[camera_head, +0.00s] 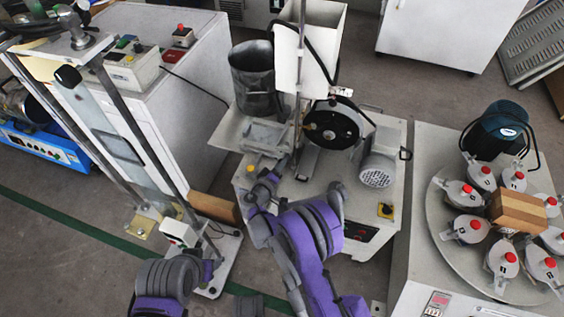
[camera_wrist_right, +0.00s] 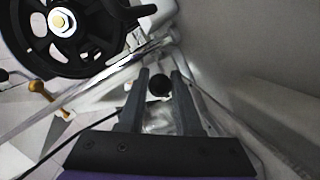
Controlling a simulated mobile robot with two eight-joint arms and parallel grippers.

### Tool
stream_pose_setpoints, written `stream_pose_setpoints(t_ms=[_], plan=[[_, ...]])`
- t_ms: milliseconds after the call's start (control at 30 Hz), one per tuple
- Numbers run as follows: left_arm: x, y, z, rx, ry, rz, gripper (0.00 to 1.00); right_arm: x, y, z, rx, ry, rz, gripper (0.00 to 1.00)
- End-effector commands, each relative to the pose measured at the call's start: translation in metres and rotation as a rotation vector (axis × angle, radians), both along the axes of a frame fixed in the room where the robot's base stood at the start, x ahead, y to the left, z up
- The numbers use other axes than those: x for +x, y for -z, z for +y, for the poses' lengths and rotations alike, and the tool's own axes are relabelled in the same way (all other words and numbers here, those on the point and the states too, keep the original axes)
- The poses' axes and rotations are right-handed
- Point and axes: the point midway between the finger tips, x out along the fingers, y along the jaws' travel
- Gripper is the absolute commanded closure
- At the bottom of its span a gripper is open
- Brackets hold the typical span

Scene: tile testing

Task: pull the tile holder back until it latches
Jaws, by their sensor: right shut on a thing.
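The right gripper (camera_head: 268,179) is at the front of the abrasion machine (camera_head: 330,135) in the head view, beside its metal tray. In the right wrist view the two fingers of the right gripper (camera_wrist_right: 160,80) are closed around a round black knob (camera_wrist_right: 159,85), which shows between the fingertips. The knob seems to belong to the tile holder, whose body is mostly hidden behind the fingers and arm. I cannot tell the holder's position along its travel.
The machine's black wheel (camera_head: 334,124) and motor (camera_head: 379,168) are right of the gripper. A metal stand (camera_head: 110,150) and a brown block (camera_head: 215,208) are to the left. A round turntable (camera_head: 440,235) with red-capped pots is at the right.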

Motion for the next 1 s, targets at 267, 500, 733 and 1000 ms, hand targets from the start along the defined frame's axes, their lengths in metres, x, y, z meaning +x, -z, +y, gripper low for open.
stream_pose_setpoints(t_ms=[267,500,733,1000], plan=[[0.001,0.005,0.000,0.000,0.000,0.001,0.50,0.009,0.001,0.026,-0.001,-0.003,-0.001,1.00],[0.001,0.007,0.000,0.000,0.000,0.002,0.50,0.015,0.000,0.045,-0.001,-0.003,-0.001,1.00],[0.001,0.007,0.000,0.000,0.000,0.002,0.50,0.015,0.000,0.046,-0.001,-0.002,0.000,1.00],[0.001,0.007,0.000,0.000,0.000,0.002,0.50,0.014,0.000,0.045,0.000,-0.001,-0.001,0.37]])
